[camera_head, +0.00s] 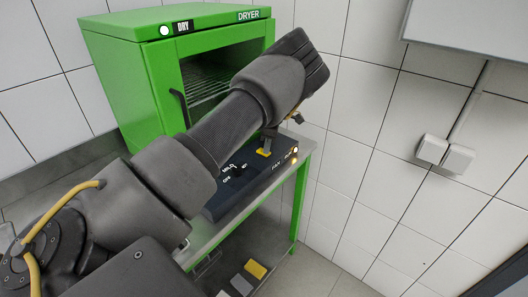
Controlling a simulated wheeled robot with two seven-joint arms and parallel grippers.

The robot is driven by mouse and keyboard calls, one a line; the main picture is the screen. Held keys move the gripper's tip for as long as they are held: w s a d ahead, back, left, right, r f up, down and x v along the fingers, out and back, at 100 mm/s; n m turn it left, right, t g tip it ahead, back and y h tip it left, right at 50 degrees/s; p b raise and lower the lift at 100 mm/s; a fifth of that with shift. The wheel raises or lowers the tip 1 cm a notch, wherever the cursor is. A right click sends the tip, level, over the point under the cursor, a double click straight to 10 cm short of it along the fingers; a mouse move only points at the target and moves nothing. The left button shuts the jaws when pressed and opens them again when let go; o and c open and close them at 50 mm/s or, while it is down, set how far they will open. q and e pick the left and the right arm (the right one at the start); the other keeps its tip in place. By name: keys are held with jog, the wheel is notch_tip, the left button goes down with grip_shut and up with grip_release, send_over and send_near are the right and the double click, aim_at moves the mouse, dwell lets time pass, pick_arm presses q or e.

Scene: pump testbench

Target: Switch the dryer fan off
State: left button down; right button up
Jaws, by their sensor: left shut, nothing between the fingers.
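The dryer (150,85) is a green cabinet at the upper left with a dark opening and wire racks inside. In front of it is a dark control box (222,203). A black knob (238,170) on its top is ringed by small labels, including OFF and MILD. A FAN label is on the box's front edge, near a small lit lamp (295,150). A yellow piece (263,153) sits on the box top. My left gripper (268,143) is shut and empty right over this piece; I cannot tell whether they touch. My right gripper is not in view.
The box stands on a green-legged metal bench (301,185). Yellow and grey pieces (255,269) show low down beneath it. White tiled walls enclose the corner, with sockets (446,154) at the right. My left forearm hides part of the dryer and box.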

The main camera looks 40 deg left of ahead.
pick_arm(q)
notch_tip(320, 180, up, 7)
jog(key=p, duration=0.5)
jog(key=shift+f, duration=0.1)
dwell(0.4)
dwell(0.3)
